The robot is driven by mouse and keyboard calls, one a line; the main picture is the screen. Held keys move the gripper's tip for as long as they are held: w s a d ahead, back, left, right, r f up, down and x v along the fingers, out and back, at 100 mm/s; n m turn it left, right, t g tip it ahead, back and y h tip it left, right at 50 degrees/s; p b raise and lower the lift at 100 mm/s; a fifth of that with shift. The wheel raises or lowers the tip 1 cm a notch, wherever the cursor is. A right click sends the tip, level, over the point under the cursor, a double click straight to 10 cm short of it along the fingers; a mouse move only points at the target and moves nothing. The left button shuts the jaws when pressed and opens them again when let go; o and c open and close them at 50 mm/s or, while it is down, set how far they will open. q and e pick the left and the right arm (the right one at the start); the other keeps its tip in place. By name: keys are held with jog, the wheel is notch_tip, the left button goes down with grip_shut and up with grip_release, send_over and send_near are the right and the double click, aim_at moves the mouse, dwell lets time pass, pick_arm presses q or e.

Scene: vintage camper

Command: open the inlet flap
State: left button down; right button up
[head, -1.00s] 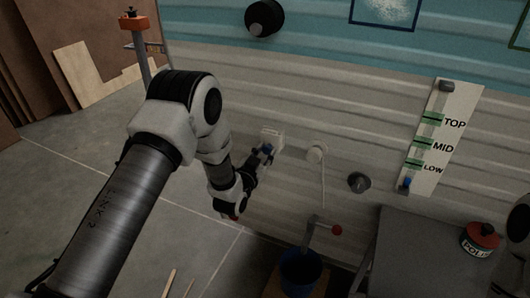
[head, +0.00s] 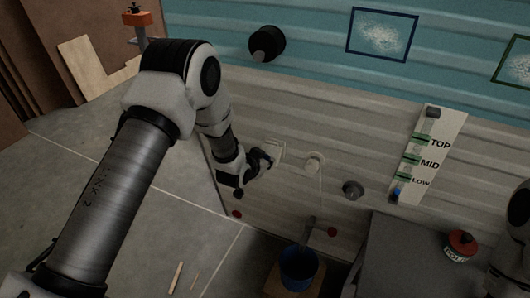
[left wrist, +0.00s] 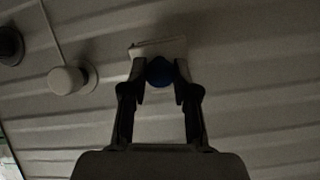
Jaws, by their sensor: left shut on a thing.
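The inlet flap (head: 279,148) is a small pale piece on the camper's ribbed wall, near the middle of the head view. In the left wrist view the pale flap (left wrist: 165,46) shows behind the fingertips, with a line along its upper edge. A round dark blue knob (left wrist: 159,71) sits between the fingers. My left gripper (head: 268,156) is at the flap, its fingers closed on either side of the knob. The fingers partly hide the flap, and I cannot tell how far it is tilted. My right gripper is not in view.
A white round cap (head: 314,163) with a cord is right of the flap, then a dark round fitting (head: 352,190). A blue bucket (head: 299,268) stands below. A grey table (head: 400,250) holds a red-lidded tin (head: 461,246). A level gauge (head: 430,150) is on the wall.

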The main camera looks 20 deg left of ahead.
pick_arm(q)
jog(key=shift+r+g+p, duration=0.3)
jog(key=shift+g+p, duration=0.1)
jog(key=c, duration=0.9)
grip_release()
jog(key=shift+f, duration=0.1)
jog(key=shift+o, duration=0.2)
jog(key=shift+s, duration=0.1)
jog(key=v, duration=1.2)
